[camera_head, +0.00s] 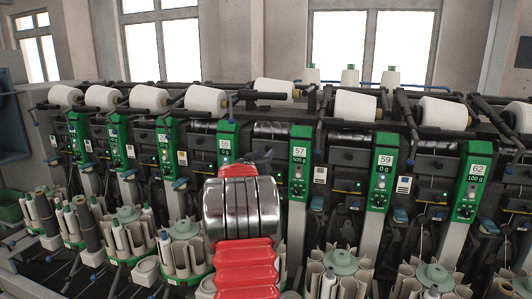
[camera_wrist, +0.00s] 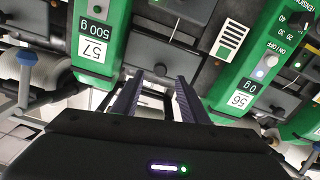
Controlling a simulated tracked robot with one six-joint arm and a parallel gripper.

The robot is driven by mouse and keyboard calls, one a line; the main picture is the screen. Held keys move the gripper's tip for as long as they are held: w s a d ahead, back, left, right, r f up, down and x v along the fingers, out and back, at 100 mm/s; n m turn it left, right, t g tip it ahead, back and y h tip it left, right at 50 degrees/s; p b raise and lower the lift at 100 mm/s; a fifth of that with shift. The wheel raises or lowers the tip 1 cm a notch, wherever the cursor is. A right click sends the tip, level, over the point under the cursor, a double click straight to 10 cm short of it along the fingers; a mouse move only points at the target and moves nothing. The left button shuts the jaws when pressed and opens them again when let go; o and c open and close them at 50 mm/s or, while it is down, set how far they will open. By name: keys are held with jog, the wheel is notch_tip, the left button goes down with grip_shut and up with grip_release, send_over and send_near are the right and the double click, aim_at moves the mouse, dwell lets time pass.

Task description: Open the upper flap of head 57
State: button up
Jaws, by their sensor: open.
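The green panel of head 57 (camera_head: 298,178) stands right of my arm in the head view, with a white label reading 57 over 500 g. In the wrist view this panel (camera_wrist: 105,25) is upside down at upper left, beside the fingers. My gripper (camera_wrist: 155,92) is open, its two dark fingers apart and pointing at the dark machine parts between heads 57 and 56. A dark grey block (camera_wrist: 152,82) shows between and beyond the fingertips; contact cannot be told. I cannot tell which part is the upper flap. In the head view my arm hides the gripper.
The green panel of head 56 (camera_wrist: 268,65) is right of the fingers in the wrist view. Panels of heads 59 (camera_head: 381,178) and 62 (camera_head: 474,180) stand farther right in the head view. White yarn cones (camera_head: 206,99) line the top. Bobbin holders (camera_head: 340,262) stand below.

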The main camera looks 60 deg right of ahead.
aim_at(269, 149)
jog(key=shift+w+d, duration=0.2)
jog(key=shift+d, duration=1.05)
jog(key=shift+w+d, duration=0.15)
jog(key=shift+d, duration=1.05)
jog(key=shift+c, duration=0.5)
grip_shut()
jog(key=shift+w+a, duration=0.15)
jog(key=shift+a, duration=0.1)
jog(key=shift+s+d, duration=0.3)
jog(key=shift+s, duration=0.05)
